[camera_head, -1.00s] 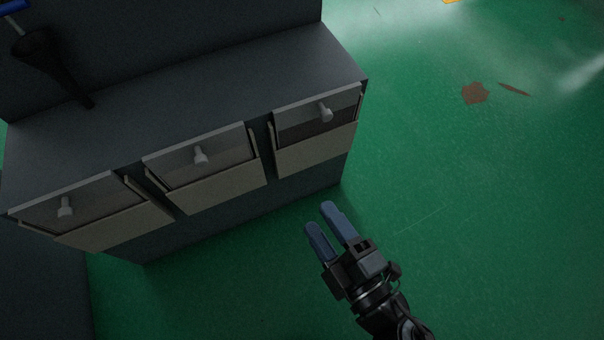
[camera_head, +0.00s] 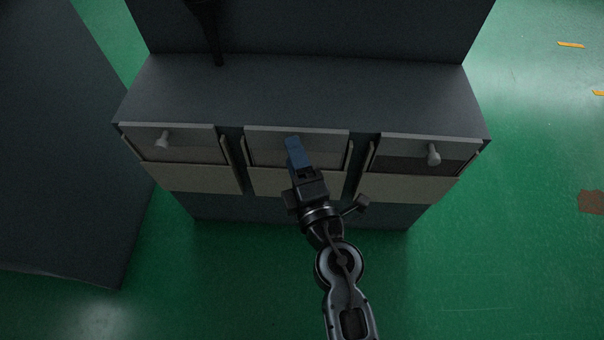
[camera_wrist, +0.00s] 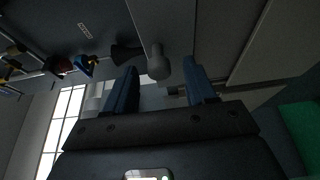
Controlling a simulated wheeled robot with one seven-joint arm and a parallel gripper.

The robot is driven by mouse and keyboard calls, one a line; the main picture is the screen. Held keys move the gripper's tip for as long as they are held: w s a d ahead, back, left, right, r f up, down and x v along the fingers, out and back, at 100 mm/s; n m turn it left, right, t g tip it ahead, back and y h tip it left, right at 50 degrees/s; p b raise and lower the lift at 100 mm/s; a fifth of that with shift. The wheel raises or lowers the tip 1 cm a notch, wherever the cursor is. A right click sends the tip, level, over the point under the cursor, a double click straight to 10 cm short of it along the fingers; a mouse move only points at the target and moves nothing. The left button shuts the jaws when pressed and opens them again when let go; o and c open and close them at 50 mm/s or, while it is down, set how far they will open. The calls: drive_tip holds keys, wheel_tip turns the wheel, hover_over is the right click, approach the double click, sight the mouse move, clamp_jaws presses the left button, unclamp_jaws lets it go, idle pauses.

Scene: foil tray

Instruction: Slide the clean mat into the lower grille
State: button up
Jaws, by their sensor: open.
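My gripper (camera_head: 294,150) is open in front of the middle drawer front (camera_head: 325,143) of a dark grey cabinet. In the wrist view, the two blue fingers of my gripper (camera_wrist: 162,88) stand on either side of a grey knob (camera_wrist: 158,64). I cannot tell whether they touch it. In the head view my fingers cover the middle drawer's knob. I cannot make out a clean mat or a lower grille in these views.
A left drawer (camera_head: 190,138) and a right drawer (camera_head: 405,148) with knobs flank the middle one. A black, funnel-like object (camera_head: 208,30) stands on the cabinet top (camera_head: 300,90). A dark block (camera_head: 70,150) stands at left. Green floor (camera_head: 520,230) is open at right.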

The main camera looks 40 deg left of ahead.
drive_tip(key=shift+x, duration=0.8)
drive_tip(key=shift+c, duration=0.2)
clamp_jaws()
wheel_tip(320, 180, up, 25)
drive_tip(key=p, duration=2.6)
idle(1.1)
drive_tip(key=shift+s+d, duration=0.1)
